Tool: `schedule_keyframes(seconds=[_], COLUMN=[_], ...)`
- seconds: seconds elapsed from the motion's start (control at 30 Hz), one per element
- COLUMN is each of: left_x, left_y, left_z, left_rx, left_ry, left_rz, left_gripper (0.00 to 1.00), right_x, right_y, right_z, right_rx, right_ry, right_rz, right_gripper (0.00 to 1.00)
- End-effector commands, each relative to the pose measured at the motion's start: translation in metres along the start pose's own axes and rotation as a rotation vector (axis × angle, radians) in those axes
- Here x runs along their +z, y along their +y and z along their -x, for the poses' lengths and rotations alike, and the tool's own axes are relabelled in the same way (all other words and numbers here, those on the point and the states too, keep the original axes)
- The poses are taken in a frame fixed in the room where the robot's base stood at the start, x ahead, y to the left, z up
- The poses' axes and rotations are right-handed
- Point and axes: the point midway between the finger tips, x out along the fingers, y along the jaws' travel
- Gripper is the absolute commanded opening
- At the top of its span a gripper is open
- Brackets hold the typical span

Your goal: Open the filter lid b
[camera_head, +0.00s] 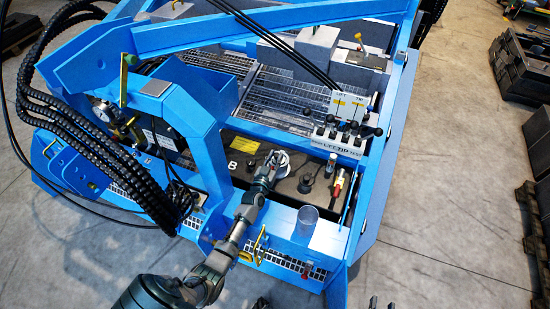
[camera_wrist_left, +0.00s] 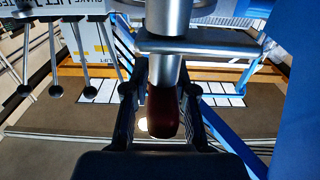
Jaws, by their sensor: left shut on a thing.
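Filter lid b is a silver round piece (camera_head: 281,158) on the dark brown tank top, beside a white mark that reads like 8 or B. My left gripper (camera_head: 268,175) reaches it from the front and partly covers it. In the left wrist view, its two dark fingers (camera_wrist_left: 163,100) are shut on a dark red handle (camera_wrist_left: 164,112) with a silver shaft and a silver flange (camera_wrist_left: 198,43) beyond. I cannot tell whether the lid is raised. Two dark tips at the bottom edge of the head view appear to be my right gripper (camera_head: 381,304), apart and empty.
A red-topped fitting (camera_head: 338,186) and black caps (camera_head: 306,183) stand right of the lid. A lever block (camera_head: 345,120) is behind. A blue arch (camera_head: 205,140) and black hoses (camera_head: 85,130) crowd the left.

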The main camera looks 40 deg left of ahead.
Motion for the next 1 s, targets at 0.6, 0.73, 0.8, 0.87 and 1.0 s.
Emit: schedule_keyframes(seconds=[0.6,0.73,0.8,0.87,1.0], left_x=[0.001,0.001,0.001,0.0,-0.003], left_y=[-0.003,-0.004,-0.005,-0.005,-0.009], left_z=[0.001,0.0,0.0,0.0,-0.001], left_rx=[0.0,0.0,-0.001,-0.001,-0.001], left_ry=[-0.015,-0.02,-0.023,-0.026,-0.042], left_rz=[-0.002,-0.002,-0.002,-0.002,-0.002], left_gripper=[0.0,0.0,0.0,0.0,0.0], right_x=[0.007,0.01,0.013,0.016,0.028], right_y=[0.001,0.002,0.003,0.003,0.006], right_z=[0.002,0.003,0.004,0.006,0.014], right_rx=[0.003,0.004,0.005,0.005,0.012], right_ry=[-0.048,-0.071,-0.087,-0.11,-0.196], right_rz=[0.001,0.003,0.005,0.008,0.01], right_gripper=[0.4,0.4,0.4,0.4,0.4])
